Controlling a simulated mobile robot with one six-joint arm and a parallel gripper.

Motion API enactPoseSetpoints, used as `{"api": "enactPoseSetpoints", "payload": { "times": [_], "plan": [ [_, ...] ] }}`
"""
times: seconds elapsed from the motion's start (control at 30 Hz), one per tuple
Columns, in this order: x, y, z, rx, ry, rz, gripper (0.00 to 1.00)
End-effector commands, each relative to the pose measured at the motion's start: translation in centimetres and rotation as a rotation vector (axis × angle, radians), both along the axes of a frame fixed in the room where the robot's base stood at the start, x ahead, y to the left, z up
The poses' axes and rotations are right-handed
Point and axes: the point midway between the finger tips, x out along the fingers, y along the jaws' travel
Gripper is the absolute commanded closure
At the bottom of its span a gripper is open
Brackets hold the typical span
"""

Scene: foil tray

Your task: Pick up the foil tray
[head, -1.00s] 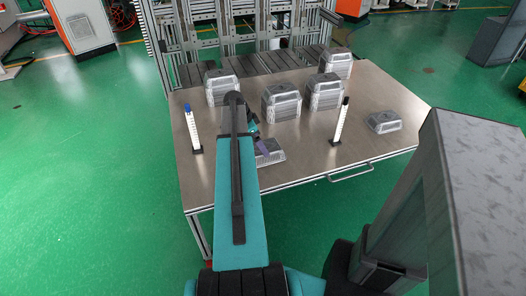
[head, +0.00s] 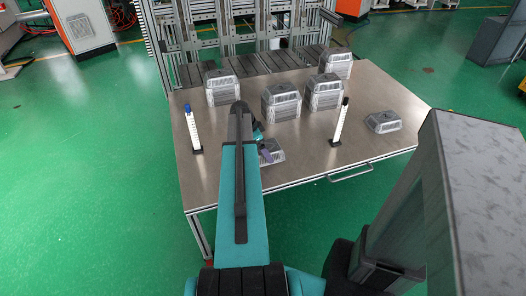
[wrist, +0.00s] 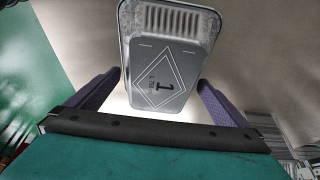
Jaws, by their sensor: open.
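A silver foil tray (head: 276,151) lies near the front edge of the metal table, partly hidden by my arm in the head view. In the wrist view the foil tray (wrist: 172,70) fills the upper middle, showing a ribbed part and a grey face with a diamond mark and a "1". My gripper (wrist: 159,79) is open, with one purple finger on each side of the tray's near end. Gaps show between the fingers and the tray, and nothing is held. In the head view one purple finger (head: 267,156) shows beside the tray.
Stacks of foil trays stand farther back on the table (head: 235,180), one (head: 281,103) behind this tray. Another single tray (head: 383,122) lies to the right. Upright white posts stand left (head: 193,130) and right (head: 340,125) of my arm.

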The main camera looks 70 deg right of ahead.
Motion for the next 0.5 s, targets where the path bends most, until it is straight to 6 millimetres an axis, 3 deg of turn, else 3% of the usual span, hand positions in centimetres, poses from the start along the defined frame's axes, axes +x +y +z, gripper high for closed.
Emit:
{"api": "enactPoseSetpoints", "payload": {
  "times": [0.47, 0.5],
  "plan": [
    [0.02, 0.02, 0.0, 0.0, 0.0, 0.0, 0.0],
    [0.03, 0.03, 0.0, 0.0, 0.0, 0.0, 0.03]
  ]
}}
